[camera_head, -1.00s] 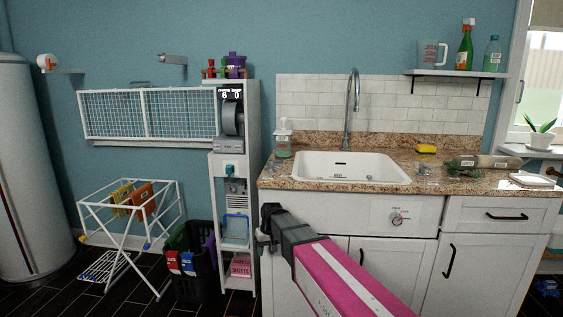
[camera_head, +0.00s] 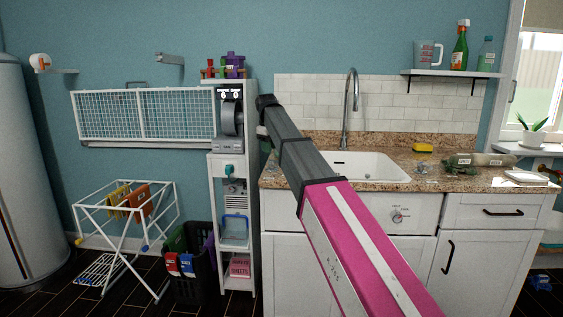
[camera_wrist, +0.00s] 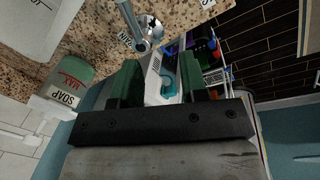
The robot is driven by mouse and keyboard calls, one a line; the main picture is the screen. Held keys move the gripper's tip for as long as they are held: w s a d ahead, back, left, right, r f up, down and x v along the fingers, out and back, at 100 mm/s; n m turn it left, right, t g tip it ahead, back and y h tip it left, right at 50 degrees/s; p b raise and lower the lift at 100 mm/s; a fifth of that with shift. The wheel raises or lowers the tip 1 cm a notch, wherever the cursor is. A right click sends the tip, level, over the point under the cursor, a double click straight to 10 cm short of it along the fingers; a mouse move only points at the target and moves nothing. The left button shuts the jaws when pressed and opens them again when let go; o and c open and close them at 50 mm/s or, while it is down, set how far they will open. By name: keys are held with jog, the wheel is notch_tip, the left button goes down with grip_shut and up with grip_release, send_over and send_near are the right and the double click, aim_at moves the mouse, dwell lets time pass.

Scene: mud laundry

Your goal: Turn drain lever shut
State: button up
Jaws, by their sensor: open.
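A small round knob (camera_head: 397,216) sits on the white panel of the sink front. A teal handle (camera_head: 229,170) sticks out from the tall white shelf unit (camera_head: 252,215); a teal part (camera_wrist: 168,86) shows between my fingers in the wrist view, farther down. A metal fitting (camera_wrist: 140,35) with a partly readable label lies by the counter edge, just beyond the fingertips. My gripper (camera_head: 263,145) is open and empty, pointing down left of the sink (camera_head: 375,168); its green fingers (camera_wrist: 158,83) also show in the wrist view.
A soap dispenser (camera_wrist: 68,88) stands close to my gripper; my arm hides it in the head view. A tall faucet (camera_head: 349,100) rises behind the sink. A drying rack (camera_head: 125,210) and dark basket (camera_head: 200,265) stand on the floor at left.

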jog(key=d+r, duration=0.4)
jog(key=f, duration=0.3)
jog(key=w+f, duration=0.1)
jog(key=f, duration=0.3)
jog(key=w+d+f, duration=0.1)
jog(key=f, duration=0.3)
jog(key=shift+w, duration=0.1)
jog(key=shift+a, duration=0.1)
grip_shut()
